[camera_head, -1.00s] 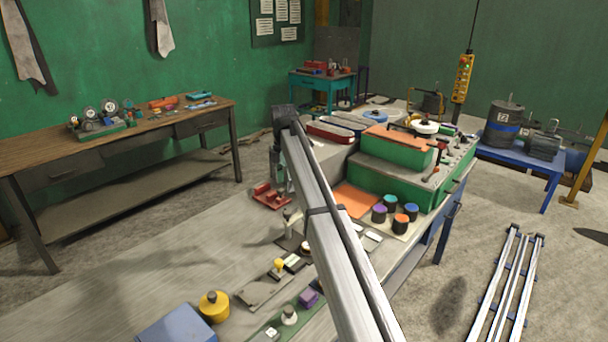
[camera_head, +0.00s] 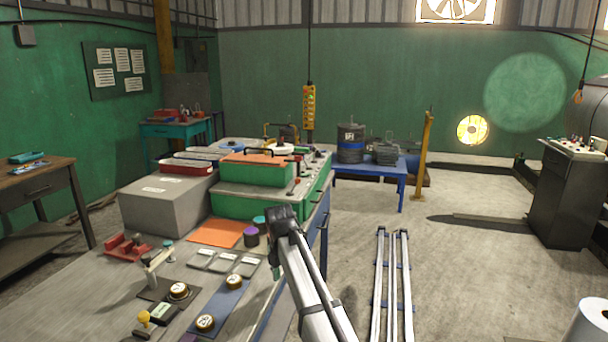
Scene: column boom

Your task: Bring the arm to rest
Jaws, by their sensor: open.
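My arm (camera_head: 312,290) rises from the lower edge of the head view as a silver beam. It ends in a black joint (camera_head: 284,222) in front of the right edge of the long workbench (camera_head: 95,300). A small grey-green part shows just below the joint, but I cannot tell what it is. My gripper's fingers cannot be made out, and I see nothing held.
The bench carries a grey box (camera_head: 165,205), a green case (camera_head: 250,200), an orange mat (camera_head: 218,232) and small parts. Silver rails (camera_head: 392,285) lie on the floor to the right. A yellow pendant (camera_head: 309,108) hangs behind. Open floor lies right of the rails.

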